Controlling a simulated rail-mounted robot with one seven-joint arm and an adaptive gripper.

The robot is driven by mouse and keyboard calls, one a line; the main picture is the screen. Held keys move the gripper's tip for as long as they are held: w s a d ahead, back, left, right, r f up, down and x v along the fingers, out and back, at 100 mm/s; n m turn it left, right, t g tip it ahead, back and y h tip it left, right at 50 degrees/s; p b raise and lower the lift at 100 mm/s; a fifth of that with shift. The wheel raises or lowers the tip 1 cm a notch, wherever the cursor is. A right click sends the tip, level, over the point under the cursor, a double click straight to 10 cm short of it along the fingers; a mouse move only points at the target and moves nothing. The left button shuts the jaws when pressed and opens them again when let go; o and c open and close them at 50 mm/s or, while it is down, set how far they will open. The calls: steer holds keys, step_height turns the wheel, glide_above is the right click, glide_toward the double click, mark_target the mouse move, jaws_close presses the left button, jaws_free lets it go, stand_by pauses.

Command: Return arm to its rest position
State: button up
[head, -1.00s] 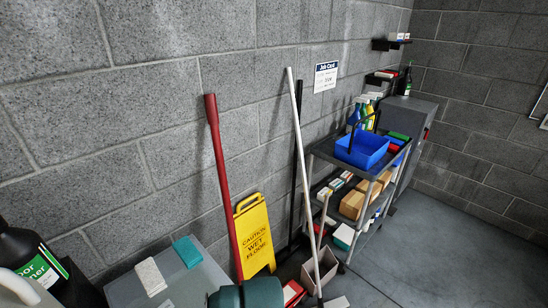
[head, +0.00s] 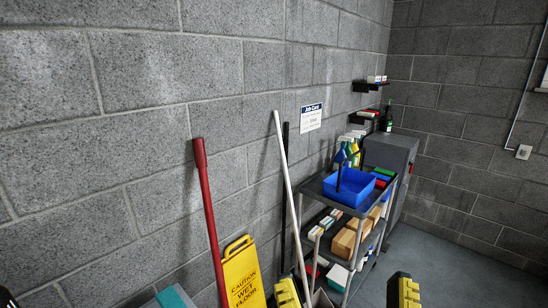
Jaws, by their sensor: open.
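My gripper (head: 345,286) shows at the bottom edge of the head view, right of centre. Its two yellow-and-black fingers stand wide apart, one in front of the mop bucket area and one over the grey floor. Nothing shows between the fingers except the background of the cart's lower end and the floor. The rest of my arm is below the picture and hidden.
A red handle (head: 210,220), a white handle (head: 289,195) and a black pole lean at the block wall. A yellow wet floor sign (head: 242,275) stands beside them. A grey cart (head: 315,187) carries a blue bin (head: 349,187). Open floor (head: 435,265) lies right.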

step_height(320, 180, up, 31)
steer(key=p, duration=2.7)
steer(key=shift+w+f+p, duration=0.15)
steer(key=shift+f+p, duration=0.05)
steer(key=shift+p, duration=0.1)
